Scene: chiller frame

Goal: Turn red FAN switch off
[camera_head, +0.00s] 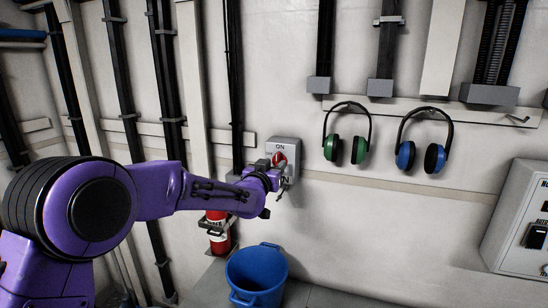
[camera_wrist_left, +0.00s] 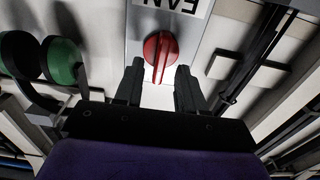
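The red FAN switch is a round red knob with a raised grip bar (camera_wrist_left: 160,52), on a grey wall box (camera_head: 287,143). The knob also shows in the head view (camera_head: 281,157), partly covered by my gripper. "ON" is printed above it. The wrist view shows the FAN label (camera_wrist_left: 182,6) upside down. My left gripper (camera_head: 277,168) is at the front of the box. In the wrist view its two dark fingers (camera_wrist_left: 160,72) are apart, with the tips at either side of the knob's near end and nothing clamped. My right gripper is not in view.
Green ear muffs (camera_head: 347,150) and blue ear muffs (camera_head: 422,157) hang to the right of the box. A blue bucket (camera_head: 256,284) and a red extinguisher (camera_head: 219,242) stand below. A grey control panel (camera_head: 517,225) is at the far right.

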